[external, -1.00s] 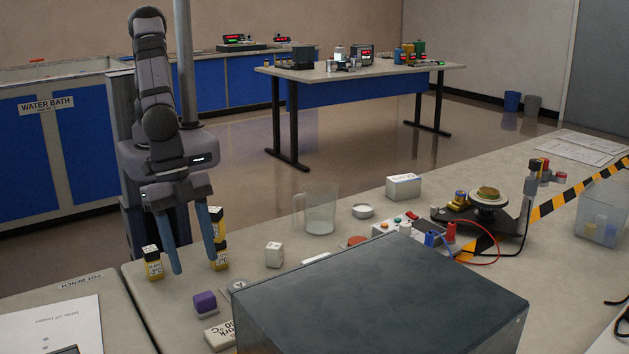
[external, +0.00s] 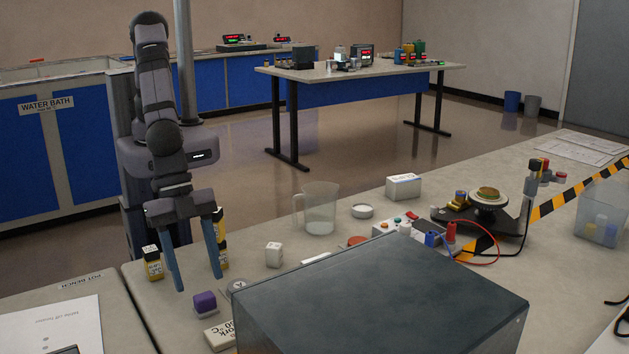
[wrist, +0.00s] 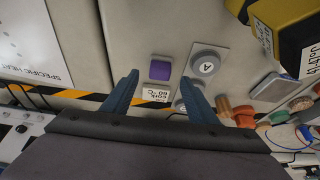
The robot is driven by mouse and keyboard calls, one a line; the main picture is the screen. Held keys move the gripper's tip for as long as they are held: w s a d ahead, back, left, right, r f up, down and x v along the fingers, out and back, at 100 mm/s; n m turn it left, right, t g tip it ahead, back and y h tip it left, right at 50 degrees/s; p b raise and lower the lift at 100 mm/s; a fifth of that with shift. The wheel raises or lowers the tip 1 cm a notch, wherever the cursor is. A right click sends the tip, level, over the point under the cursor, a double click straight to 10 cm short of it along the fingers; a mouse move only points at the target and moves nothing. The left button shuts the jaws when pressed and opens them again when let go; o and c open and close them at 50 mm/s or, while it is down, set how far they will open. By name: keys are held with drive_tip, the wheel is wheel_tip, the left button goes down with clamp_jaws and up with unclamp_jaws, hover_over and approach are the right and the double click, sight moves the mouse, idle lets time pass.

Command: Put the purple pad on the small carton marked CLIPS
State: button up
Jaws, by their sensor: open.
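The purple pad (external: 204,300) is a small block on the near bench, beside a white block lettered "Cork 60 °C" (external: 220,334). In the wrist view the pad (wrist: 160,70) shows between and slightly beyond my fingertips. My gripper (external: 200,283) is open and empty, with its blue fingers pointing down above the pad, apart from it. A white carton with dark lettering (external: 403,187) stands farther back on the bench; I cannot read its word clearly. A smaller white block (external: 274,255) stands nearer, with a small mark on it.
A large dark box (external: 380,290) fills the front right of the bench. A clear beaker (external: 319,210) and a small dish (external: 362,211) stand between the gripper and the lettered carton.

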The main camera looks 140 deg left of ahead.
sight(203, 294)
drive_tip(key=shift+p+x, duration=0.75)
drive_tip(key=shift+x, duration=1.45)
drive_tip(key=shift+c, duration=0.7)
drive_tip(key=c, duration=1.1)
drive_tip(key=shift+r, duration=0.1)
wheel_tip(203, 294, up, 10)
drive_tip(key=b, duration=0.2)
